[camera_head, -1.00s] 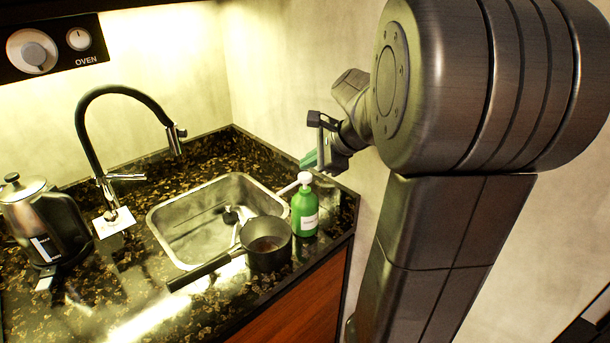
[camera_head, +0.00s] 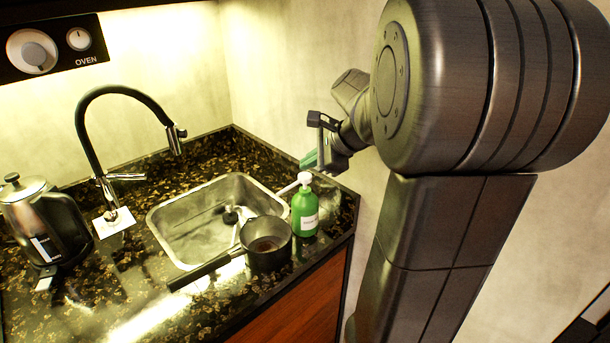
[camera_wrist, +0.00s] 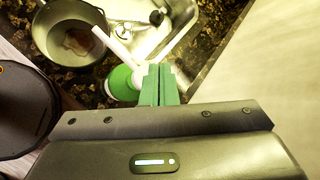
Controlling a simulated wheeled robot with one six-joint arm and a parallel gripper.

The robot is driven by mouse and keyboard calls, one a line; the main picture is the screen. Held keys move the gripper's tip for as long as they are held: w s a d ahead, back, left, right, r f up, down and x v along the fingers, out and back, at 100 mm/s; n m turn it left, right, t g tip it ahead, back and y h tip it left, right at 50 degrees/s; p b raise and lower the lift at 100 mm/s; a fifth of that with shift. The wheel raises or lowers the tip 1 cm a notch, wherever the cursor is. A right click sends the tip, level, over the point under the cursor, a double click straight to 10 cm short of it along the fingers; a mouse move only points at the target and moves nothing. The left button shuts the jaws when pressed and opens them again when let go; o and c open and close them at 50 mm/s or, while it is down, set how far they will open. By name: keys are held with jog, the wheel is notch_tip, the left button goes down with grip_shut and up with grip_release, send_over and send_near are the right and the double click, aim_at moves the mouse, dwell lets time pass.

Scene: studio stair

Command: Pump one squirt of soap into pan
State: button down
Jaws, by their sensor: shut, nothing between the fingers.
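The green soap bottle (camera_head: 305,212) with a white pump head (camera_head: 305,178) stands upright on the counter, right of the pan. The pan (camera_head: 268,258) is dark grey, with its handle to the left and a brownish patch inside. My gripper (camera_head: 308,160) is behind and above the bottle in the head view. In the wrist view, the green fingers (camera_wrist: 160,80) are shut and empty, close beside the pump head (camera_wrist: 140,76) and overlapping it in the picture. I cannot tell whether they touch. The white spout (camera_wrist: 116,42) points toward the pan (camera_wrist: 75,38).
The steel sink (camera_head: 185,221) with a black faucet (camera_head: 110,95) lies behind the pan. A kettle (camera_head: 40,220) stands at the left. The wall (camera_head: 290,80) is close behind my gripper. The counter's front edge is near the pan and bottle.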

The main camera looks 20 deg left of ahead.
jog(key=shift+f, duration=0.15)
jog(key=shift+f, duration=0.3)
jog(key=shift+f+b, duration=0.65)
jog(key=shift+f, duration=0.3)
dwell(1.0)
jog(key=shift+r, duration=0.15)
jog(key=shift+r+p, duration=1.2)
jog(key=shift+p, duration=0.1)
jog(key=shift+r, duration=0.1)
notch_tip(320, 180, up, 5)
jog(key=p, duration=0.5)
jog(key=shift+f, duration=0.2)
